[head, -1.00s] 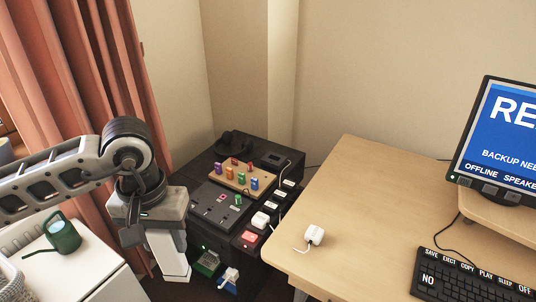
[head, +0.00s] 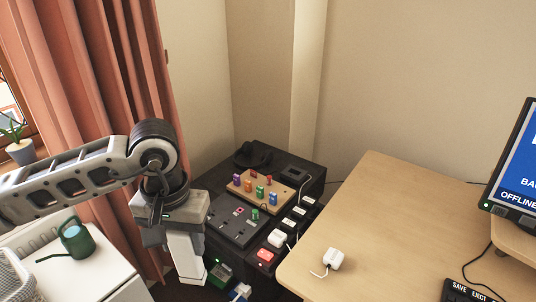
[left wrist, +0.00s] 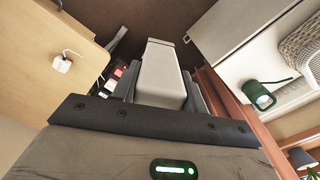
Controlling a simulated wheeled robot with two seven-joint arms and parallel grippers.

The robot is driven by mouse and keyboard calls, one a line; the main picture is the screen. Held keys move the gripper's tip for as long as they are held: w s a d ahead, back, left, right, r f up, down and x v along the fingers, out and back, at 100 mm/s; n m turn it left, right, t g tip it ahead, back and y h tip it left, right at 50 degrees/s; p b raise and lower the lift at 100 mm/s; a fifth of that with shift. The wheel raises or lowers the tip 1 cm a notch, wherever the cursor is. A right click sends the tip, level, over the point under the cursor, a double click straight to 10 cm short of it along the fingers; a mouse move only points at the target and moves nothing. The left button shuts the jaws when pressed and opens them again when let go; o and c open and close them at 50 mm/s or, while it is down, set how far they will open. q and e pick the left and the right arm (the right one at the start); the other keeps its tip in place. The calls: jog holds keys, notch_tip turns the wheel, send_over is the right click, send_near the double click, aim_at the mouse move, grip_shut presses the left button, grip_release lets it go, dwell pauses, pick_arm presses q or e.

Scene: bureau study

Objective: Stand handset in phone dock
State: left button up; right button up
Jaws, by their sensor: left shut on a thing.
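My left gripper (head: 178,238) points down in front of the dark cabinet, at its left in the head view. It is shut on a pale, long, box-shaped handset (head: 188,264), which hangs below the jaws. In the left wrist view the handset (left wrist: 161,65) stands out between the dark fingers. The phone dock is not certain: a black curved thing (head: 252,156) and a small dark block with a cable (head: 295,174) both sit at the cabinet's back. The handset is apart from both. My right gripper is out of view.
The dark cabinet (head: 316,184) bears a wooden board (head: 246,190) with several coloured pegs, and a red button (head: 265,255). The wooden desk (head: 380,215) at right holds a white plug (head: 333,259). A green watering can (head: 77,240) stands on the white unit at left.

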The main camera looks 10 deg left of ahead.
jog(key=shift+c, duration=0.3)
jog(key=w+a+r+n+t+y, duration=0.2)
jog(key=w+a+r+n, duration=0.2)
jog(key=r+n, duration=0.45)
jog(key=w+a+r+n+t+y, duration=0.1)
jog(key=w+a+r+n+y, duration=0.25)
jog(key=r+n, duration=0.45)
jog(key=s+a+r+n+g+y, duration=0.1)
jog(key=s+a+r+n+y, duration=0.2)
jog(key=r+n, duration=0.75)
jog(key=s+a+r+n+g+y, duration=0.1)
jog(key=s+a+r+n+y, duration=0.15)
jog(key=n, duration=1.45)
pick_arm(q)
jog(key=d+r+m, duration=0.8)
jog(key=d+r, duration=0.1)
jog(key=d, duration=0.4)
jog(key=shift+s+r, duration=0.2)
jog(key=shift+s, duration=0.2)
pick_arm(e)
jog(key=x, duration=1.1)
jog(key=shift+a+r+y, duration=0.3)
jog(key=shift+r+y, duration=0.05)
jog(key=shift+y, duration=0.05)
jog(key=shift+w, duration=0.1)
